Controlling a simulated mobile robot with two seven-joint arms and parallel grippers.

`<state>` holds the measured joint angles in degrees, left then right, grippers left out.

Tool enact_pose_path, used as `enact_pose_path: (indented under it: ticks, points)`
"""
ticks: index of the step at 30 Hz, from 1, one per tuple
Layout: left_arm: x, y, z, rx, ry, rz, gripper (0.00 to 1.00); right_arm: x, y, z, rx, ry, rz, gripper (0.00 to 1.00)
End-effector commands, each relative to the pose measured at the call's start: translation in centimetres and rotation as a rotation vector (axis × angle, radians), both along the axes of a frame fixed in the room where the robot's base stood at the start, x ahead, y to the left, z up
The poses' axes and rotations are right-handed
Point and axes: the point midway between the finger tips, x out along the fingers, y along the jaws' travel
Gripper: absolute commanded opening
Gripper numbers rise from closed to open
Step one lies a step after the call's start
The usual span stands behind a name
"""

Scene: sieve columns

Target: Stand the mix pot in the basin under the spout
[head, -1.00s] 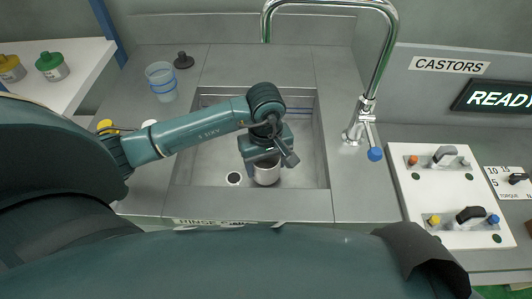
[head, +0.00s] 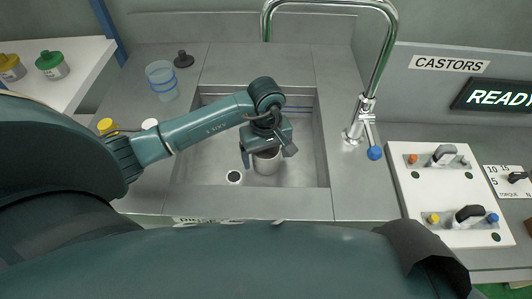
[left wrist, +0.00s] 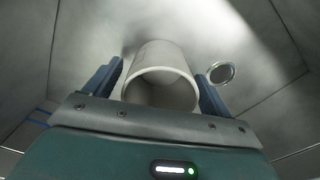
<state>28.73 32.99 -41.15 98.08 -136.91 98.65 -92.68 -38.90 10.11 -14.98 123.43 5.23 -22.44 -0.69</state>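The mix pot (head: 266,164) is a grey-white cup standing upright on the floor of the basin (head: 210,172), right of the drain. In the left wrist view its round mouth (left wrist: 160,92) faces the camera. My left gripper (head: 267,152) is over the pot inside the basin. Its fingers (left wrist: 160,78) are spread on either side of the pot and look open, with slim gaps. The chrome spout (head: 381,60) arches above the basin, its end (head: 266,30) high at the back. My right gripper is not in view.
The drain (head: 234,177) lies left of the pot. A clear blue-banded cup (head: 161,82) and a black stopper (head: 183,60) stand on the counter at the left. The tap's blue-ended lever (head: 374,153) is right of the basin. A white switch panel (head: 440,190) lies further right.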

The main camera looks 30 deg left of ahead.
Motion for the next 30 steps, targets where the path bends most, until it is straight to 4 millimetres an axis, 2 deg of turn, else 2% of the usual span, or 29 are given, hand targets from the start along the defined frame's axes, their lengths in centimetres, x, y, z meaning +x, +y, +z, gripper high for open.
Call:
enact_pose_path:
  ticks: [6, 10, 21, 25, 30]
  points:
    - [0.0, 0.0, 0.0, -0.001, 0.001, 0.0, 0.83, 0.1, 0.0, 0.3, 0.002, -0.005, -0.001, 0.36]
    - [0.0, 0.0, 0.8, 0.0, -0.001, 0.0, 0.83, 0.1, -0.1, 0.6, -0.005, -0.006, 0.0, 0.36]
    - [0.1, 0.0, 6.7, 0.001, -0.002, 0.0, 0.83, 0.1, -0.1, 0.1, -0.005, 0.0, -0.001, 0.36]
    - [0.0, 0.0, 7.6, 0.0, 0.0, -0.001, 0.83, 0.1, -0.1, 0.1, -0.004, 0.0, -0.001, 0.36]
    - [0.0, 0.0, 7.8, 0.0, 0.001, 0.0, 0.83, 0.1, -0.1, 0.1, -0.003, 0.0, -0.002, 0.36]
